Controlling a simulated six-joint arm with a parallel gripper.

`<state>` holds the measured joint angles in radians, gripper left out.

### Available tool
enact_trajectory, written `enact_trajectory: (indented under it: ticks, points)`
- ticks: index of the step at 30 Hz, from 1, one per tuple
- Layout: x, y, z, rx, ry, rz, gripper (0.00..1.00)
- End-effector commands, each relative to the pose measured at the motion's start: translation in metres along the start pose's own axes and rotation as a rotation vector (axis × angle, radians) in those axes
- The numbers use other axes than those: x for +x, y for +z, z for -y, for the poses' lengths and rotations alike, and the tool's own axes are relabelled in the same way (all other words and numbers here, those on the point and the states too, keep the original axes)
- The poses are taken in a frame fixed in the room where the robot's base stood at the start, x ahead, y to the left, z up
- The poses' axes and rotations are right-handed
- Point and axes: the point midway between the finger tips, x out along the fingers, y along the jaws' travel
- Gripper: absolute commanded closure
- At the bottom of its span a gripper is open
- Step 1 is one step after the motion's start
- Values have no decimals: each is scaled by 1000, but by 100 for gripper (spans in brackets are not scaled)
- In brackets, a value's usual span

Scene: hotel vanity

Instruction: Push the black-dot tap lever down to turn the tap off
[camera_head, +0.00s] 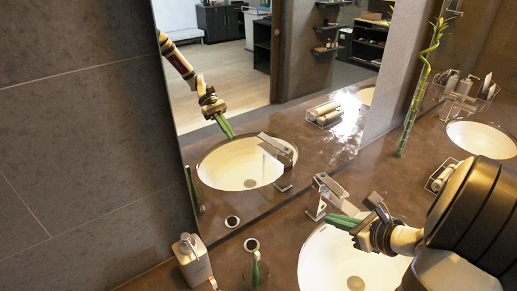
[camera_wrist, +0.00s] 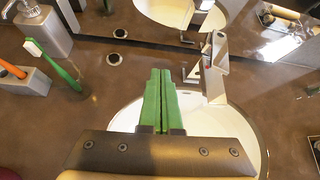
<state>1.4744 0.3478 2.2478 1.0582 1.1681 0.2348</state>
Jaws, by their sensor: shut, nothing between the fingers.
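The metal tap (camera_head: 322,197) stands at the back edge of the round white basin (camera_head: 340,258), in front of the mirror. In the wrist view the tap (camera_wrist: 214,72) is right of my fingertips, with its slanted upper part reaching over the basin rim. I cannot make out the black dot or clearly separate the lever from the spout. My gripper (camera_head: 334,219) has green fingers pressed together, with nothing between them. In the wrist view my gripper (camera_wrist: 160,72) points at the counter behind the basin, left of the tap, with a visible gap.
A soap dispenser (camera_head: 194,262) stands on the brown counter at the left, with a green toothbrush (camera_wrist: 55,66) near it. A ringed dark hole (camera_wrist: 114,60) lies left of the basin. The mirror (camera_head: 260,90) rises behind. A bamboo stalk (camera_head: 418,90) stands at the right.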

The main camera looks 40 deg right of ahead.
Motion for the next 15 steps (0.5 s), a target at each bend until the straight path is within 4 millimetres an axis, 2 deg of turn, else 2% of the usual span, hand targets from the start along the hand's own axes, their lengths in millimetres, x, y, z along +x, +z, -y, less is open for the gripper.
enact_trajectory:
  ticks: [1,3,6,15]
  points:
    - [-10,-16,20,78,-68,6,100]
    - [-21,-33,40,159,-141,15,100]
    - [-30,-47,55,221,-197,23,100]
    - [-33,-50,59,236,-213,25,100]
